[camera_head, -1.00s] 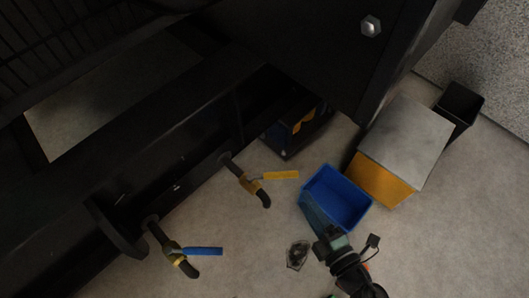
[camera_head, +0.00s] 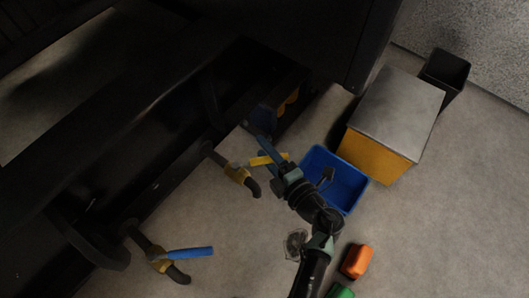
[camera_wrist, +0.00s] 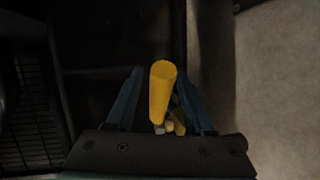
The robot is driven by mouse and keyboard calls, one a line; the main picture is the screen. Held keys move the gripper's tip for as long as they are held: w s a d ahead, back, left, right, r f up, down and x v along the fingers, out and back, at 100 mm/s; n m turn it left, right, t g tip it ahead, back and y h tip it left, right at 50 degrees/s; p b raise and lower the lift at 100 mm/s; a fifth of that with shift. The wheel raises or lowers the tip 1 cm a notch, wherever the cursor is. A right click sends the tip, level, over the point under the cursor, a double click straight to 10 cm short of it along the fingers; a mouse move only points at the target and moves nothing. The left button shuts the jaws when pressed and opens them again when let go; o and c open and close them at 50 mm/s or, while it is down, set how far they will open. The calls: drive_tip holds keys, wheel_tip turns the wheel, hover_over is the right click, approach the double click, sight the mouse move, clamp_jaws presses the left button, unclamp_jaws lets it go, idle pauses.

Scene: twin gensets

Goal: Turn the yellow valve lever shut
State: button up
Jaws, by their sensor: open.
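The yellow valve lever (camera_head: 268,159) sticks out to the right from a dark pipe with a brass-coloured valve body (camera_head: 236,172) in the head view. My gripper (camera_head: 262,130) reaches in from the lower right, its blue fingers at the lever and partly hiding it. In the wrist view the yellow lever (camera_wrist: 162,92) stands between the two spread blue fingers of my gripper (camera_wrist: 160,76), with gaps visible on both sides. I cannot tell whether either finger touches it. A second valve with a blue lever (camera_head: 188,253) is at the lower left.
A blue bin (camera_head: 350,199) stands right beside my arm. A yellow box with a grey top (camera_head: 397,105) and a dark bin (camera_head: 444,76) are behind it. An orange object (camera_head: 356,261) and a green one (camera_head: 341,292) lie low. Dark genset frame fills the left.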

drive_tip(key=shift+w+a, duration=0.15)
clamp_jaws()
idle(1.4)
